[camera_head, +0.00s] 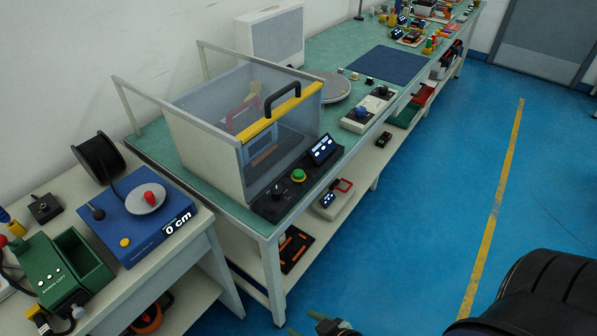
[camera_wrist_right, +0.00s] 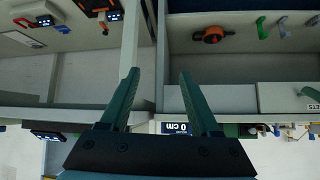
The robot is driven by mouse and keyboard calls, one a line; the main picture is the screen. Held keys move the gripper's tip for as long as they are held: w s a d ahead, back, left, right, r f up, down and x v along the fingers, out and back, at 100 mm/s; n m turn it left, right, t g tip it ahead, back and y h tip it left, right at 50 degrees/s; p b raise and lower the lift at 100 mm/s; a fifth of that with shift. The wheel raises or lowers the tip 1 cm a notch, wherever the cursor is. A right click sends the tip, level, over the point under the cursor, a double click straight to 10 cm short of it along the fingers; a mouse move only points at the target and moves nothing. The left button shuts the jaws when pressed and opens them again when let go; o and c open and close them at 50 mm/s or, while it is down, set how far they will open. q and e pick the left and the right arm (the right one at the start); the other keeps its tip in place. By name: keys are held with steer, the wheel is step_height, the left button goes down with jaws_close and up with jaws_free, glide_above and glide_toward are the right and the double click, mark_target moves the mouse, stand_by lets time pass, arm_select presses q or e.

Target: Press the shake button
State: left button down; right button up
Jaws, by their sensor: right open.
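A control panel (camera_head: 270,207) sits at the front edge of the bench, before a clear-walled box (camera_head: 215,130) with a yellow bar and black handle. I cannot read which control is marked shake. My right gripper (camera_head: 318,330) shows only partly at the bottom edge, low in front of the bench and away from the panel. In the wrist view its two green fingers (camera_wrist_right: 159,75) are apart with nothing between them. My left gripper is not in view.
A blue device (camera_head: 135,225) reading 0 cm and a green holder (camera_head: 65,270) stand on the left table. A lower shelf holds a device with a display (camera_head: 328,199) and a dark tray (camera_head: 292,249). The blue floor (camera_head: 400,250) is clear.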

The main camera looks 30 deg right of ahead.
jaws_close()
stand_by(1.4)
